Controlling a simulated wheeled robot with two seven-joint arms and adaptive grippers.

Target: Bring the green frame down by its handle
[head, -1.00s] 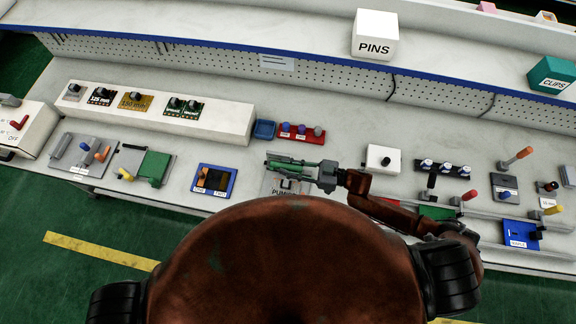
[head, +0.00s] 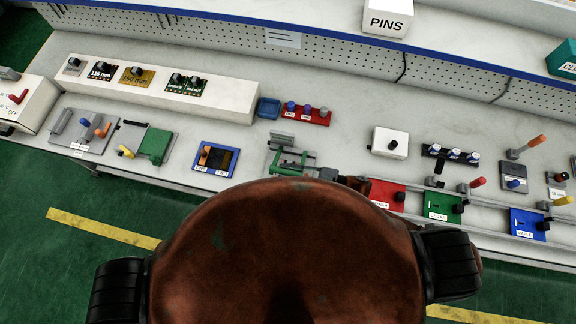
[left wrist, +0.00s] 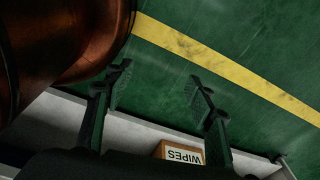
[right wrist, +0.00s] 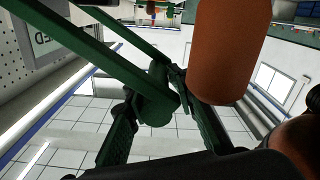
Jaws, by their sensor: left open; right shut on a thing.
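The green frame (head: 290,158) is at the middle front of the bench, with thin green bars and a grey block (head: 282,137) behind it. In the right wrist view its long bars (right wrist: 75,55) run from the upper left to a rounded green end piece (right wrist: 155,103). My right gripper (head: 322,173) is at the frame's right side, shut on that end piece; the fingers lie on both sides of it. My body hides the front of the fixture. My left gripper (left wrist: 160,82) is open and empty over the green floor, out of the head view.
A blue fixture (head: 215,159) stands left of the frame; red (head: 385,196), green (head: 442,207) and blue (head: 528,224) plates stand right. Behind are a blue tray (head: 267,108) and a red rack (head: 305,116). A WIPES box (left wrist: 182,152) is below my left gripper.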

